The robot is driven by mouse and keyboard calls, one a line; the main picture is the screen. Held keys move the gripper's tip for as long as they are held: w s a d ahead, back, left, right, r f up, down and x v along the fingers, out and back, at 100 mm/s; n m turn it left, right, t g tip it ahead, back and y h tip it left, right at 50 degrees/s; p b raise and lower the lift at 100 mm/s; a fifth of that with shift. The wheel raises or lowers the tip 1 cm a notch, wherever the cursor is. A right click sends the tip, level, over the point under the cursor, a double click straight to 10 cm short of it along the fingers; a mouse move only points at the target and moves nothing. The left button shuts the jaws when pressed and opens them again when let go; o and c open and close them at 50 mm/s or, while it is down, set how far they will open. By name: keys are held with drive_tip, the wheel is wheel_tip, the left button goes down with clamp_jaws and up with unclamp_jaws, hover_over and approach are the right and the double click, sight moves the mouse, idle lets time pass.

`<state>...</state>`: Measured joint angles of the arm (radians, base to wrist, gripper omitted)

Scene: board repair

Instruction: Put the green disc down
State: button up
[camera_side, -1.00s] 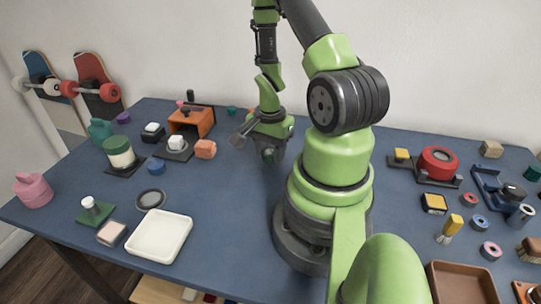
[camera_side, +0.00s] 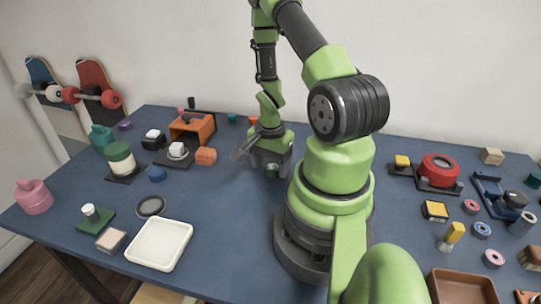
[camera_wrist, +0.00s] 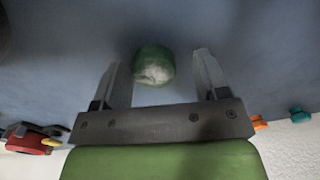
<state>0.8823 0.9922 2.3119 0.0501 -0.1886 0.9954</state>
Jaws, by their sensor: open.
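The green disc (camera_wrist: 153,66) shows in the wrist view as a short, dark green round piece with a pale, worn face. It lies between the tips of my gripper (camera_wrist: 163,75), which is open. A gap shows between the disc and the right finger; the left finger is close beside it. In the side view, my gripper (camera_side: 264,164) is low over the blue table, left of my base, and the small green disc (camera_side: 272,171) shows under it. The side view is too small to show whether the disc rests fully on the table.
To the left are an orange block (camera_side: 206,156), an orange holder (camera_side: 201,130), a white tray (camera_side: 160,244) and a green-lidded jar (camera_side: 121,160). A red round part (camera_side: 439,169) and several small parts stand at right.

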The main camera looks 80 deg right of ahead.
sight(270, 166)
wheel_tip(270, 166, up, 12)
drive_tip(key=w+a+r+n+t, duration=0.2)
drive_tip(key=a+r+n, duration=0.4)
drive_tip(key=a+r, duration=0.1)
drive_tip(key=w+a+r+n+t, duration=0.1)
drive_tip(key=a+r+n+t, duration=0.2)
drive_tip(key=a+r+n, duration=0.3)
wheel_tip(270, 166, up, 3)
drive_tip(key=shift+w+a+f+t, duration=0.1)
drive_tip(key=shift+w+a+t, duration=0.25)
drive_tip(key=shift+a, duration=0.55)
drive_tip(key=shift+o, duration=0.3)
drive_tip(key=s+a+r+n+t+y, duration=0.1)
drive_tip(key=s+a+r+n, duration=0.2)
drive_tip(key=a+n, duration=0.1)
drive_tip(key=shift+a+y, duration=0.25)
drive_tip(key=shift+y, duration=0.15)
drive_tip(key=shift+o, duration=0.3)
drive_tip(key=shift+s+a+r+n+t, duration=0.1)
drive_tip(key=shift+s+a+n+t, duration=0.15)
drive_tip(key=shift+n, duration=0.25)
